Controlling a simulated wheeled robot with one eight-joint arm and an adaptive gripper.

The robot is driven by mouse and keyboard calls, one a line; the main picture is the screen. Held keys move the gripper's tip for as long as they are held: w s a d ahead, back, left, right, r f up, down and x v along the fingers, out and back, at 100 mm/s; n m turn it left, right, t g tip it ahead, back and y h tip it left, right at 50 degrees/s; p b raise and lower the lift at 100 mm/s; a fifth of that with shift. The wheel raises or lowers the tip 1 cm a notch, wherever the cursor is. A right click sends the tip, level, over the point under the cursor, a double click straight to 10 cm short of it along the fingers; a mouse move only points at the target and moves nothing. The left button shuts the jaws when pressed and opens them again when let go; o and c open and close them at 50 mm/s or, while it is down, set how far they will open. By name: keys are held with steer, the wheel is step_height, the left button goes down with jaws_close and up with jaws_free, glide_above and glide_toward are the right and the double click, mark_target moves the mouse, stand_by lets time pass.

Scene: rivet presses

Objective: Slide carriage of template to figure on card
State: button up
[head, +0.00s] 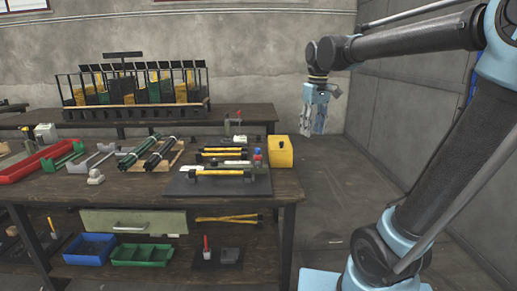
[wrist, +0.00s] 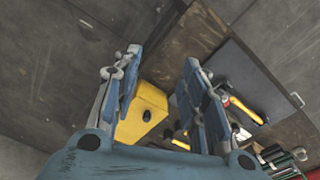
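My gripper (head: 314,122) hangs fingers-down in the air, right of and above the right end of the work table in the head view. In the wrist view its two fingers (wrist: 160,65) stand apart with nothing between them. A dark flat plate (head: 260,186) lies at the table's front right, with a yellow bar with black ends (head: 222,173) along it. The plate and bar also show right of the fingers in the wrist view. I cannot tell for sure which parts are the template, its carriage or the card; any figure is too small to read.
A yellow box (head: 280,151) stands at the table's right end, near the plate. More yellow bars, dark rods and a red tray (head: 30,165) lie further left. A rack (head: 135,90) stands on the rear table. The floor right of the table is clear.

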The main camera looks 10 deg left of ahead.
steer(key=w+a+r+n, duration=0.1)
steer(key=w+a+r, duration=0.1)
steer(key=a, duration=0.3)
steer(key=w+a+r+n, duration=0.1)
steer(key=w+a+r, duration=0.1)
steer(key=a, duration=0.4)
steer(key=r+n, duration=0.1)
steer(key=n, duration=0.1)
glide_above(258, 148)
steer(key=shift+g, duration=0.4)
step_height(258, 148, down, 16)
steer(key=shift+f, duration=0.1)
jaws_close()
